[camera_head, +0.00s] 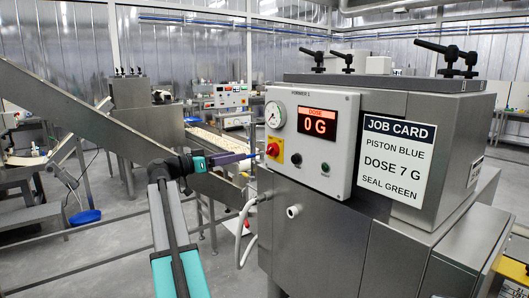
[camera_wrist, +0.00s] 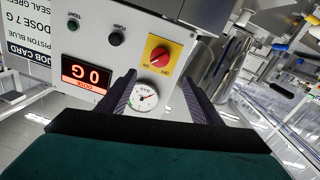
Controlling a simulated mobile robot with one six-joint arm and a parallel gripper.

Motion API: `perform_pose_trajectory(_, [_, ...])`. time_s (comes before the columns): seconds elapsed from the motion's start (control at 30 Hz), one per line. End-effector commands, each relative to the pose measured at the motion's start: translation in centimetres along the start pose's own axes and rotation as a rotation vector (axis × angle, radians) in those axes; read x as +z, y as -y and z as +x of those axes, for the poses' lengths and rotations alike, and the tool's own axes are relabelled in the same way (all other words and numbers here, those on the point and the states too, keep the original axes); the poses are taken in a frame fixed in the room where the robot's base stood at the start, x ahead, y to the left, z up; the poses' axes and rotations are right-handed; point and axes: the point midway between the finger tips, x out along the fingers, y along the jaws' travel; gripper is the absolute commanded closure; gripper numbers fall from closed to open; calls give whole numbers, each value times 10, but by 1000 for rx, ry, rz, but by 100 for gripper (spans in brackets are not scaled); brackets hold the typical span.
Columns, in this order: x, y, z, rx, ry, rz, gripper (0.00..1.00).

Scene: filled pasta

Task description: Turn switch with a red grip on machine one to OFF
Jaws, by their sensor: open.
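The switch with a red grip on a yellow plate (camera_head: 273,149) is at the left edge of the control panel marked FORMER 1. In the wrist view the switch (camera_wrist: 158,55) appears upside down, with its red grip slanted; small labels are on the plate, but I cannot tell surely which one the grip points to. My gripper (camera_head: 257,154) is left of the panel, close to the switch. In the wrist view my gripper (camera_wrist: 161,78) is open, its dark fingers apart, empty, with the switch just beyond the fingertips.
A job card (camera_head: 396,152) is on the machine. A sloping conveyor (camera_head: 90,118) stands at the left.

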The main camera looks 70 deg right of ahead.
Motion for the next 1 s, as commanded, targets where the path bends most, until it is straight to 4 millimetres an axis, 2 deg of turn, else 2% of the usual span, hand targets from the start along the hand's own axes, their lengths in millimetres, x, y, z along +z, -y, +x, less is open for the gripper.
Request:
perform_pose_trajectory(0.47, [0, 0, 6, 1, 2, -2, 41])
perform_pose_trajectory(0.67, [0, 0, 24, 1, 2, -3, 41])
perform_pose_trajectory(1.0, [-1, 0, 72, 2, 2, -3, 41])
